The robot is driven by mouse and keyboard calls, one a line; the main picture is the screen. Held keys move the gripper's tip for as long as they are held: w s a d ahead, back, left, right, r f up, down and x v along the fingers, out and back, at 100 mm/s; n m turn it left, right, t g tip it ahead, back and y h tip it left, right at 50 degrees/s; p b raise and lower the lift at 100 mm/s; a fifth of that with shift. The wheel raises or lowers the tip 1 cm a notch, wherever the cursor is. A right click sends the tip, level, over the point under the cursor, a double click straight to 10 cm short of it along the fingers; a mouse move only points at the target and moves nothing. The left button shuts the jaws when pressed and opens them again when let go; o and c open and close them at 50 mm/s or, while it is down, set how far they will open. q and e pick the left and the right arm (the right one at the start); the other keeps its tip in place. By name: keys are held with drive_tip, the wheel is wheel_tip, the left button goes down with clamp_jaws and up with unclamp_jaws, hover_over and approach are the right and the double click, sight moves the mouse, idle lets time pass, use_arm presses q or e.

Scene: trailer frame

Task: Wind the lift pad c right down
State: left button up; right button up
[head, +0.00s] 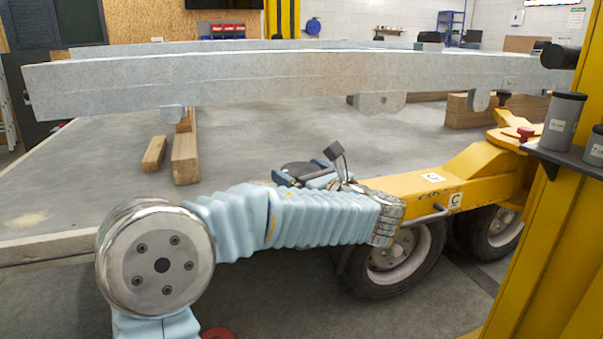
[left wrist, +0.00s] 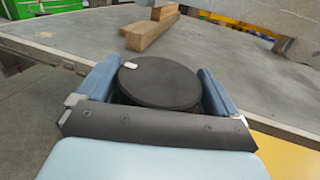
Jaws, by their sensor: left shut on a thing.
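Lift pad c is a round black disc (head: 300,169) at the end of the yellow arm (head: 400,187) that carries a letter C label (head: 455,199). In the left wrist view the pad (left wrist: 160,84) has a small white mark on its top, at the far left part of its rim. My left gripper (head: 304,174) is shut on the pad, with one blue finger on each side of it, as the left wrist view (left wrist: 158,88) shows. The pad's underside and screw are hidden. My right gripper is not in view.
A long grey trailer beam (head: 270,82) runs above and behind the pad. Wooden blocks (head: 185,158) lie on the grey floor plate (head: 260,140). Wheels (head: 393,260) stand under the yellow arm. A yellow post (head: 560,220) with a shelf of grey cups (head: 563,120) is at right.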

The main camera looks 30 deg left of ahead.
use_arm(q)
drive_tip(key=shift+m+t+h, duration=0.3)
drive_tip(key=shift+m+t, duration=0.1)
drive_tip(key=shift+t, duration=0.1)
